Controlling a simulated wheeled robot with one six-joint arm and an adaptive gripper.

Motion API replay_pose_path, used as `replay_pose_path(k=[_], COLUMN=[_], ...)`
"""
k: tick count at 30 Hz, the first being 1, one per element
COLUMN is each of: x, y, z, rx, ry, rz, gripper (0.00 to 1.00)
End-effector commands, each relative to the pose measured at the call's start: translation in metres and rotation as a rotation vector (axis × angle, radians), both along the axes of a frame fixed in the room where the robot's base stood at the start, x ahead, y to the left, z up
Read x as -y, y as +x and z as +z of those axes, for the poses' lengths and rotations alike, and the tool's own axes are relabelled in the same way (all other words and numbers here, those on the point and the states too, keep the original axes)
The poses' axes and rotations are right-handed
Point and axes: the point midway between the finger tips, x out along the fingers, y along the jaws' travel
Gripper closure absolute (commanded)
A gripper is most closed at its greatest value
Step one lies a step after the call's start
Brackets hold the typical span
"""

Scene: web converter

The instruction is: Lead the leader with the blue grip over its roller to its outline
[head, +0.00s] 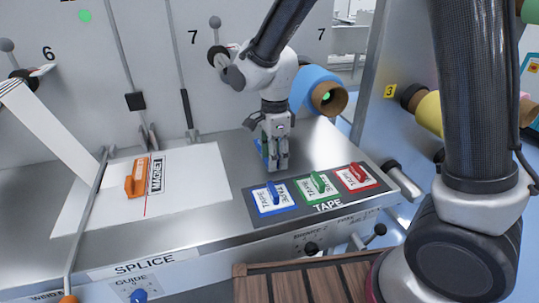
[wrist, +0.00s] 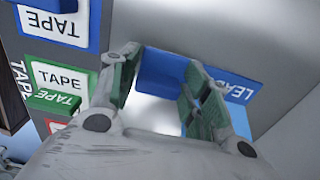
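The leader with the blue grip shows in the wrist view as a blue piece (wrist: 165,68) with a white label reading "LEA…"; the fingers hide part of it. In the head view only a bit of blue (head: 259,147) shows beside the fingers on the steel table. My gripper (head: 278,167) points down there. In the wrist view my gripper (wrist: 158,85) has its green-padded fingers apart, with the blue piece behind and between them. I see no contact on both sides. I cannot tell which roller is the leader's, and I cannot make out its outline.
Blue, green and red tape blocks (head: 314,186) stand on a dark mat at the table's front right. An orange magnet block (head: 137,178) lies on a white sheet to the left. A blue roll (head: 312,86) sits behind my gripper. A grey roller (head: 402,180) is at the right edge.

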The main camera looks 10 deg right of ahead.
Motion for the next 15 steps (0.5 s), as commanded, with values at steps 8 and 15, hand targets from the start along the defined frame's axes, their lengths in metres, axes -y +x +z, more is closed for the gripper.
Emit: replay_pose_path(k=[8,15], x=[0.0,-0.0004], y=[0.0001,0.0005], z=[0.0003,0.0061], rx=[0.0,0.002], ry=[0.0,0.001], rz=[0.0,0.0], gripper=[0.84,0.84])
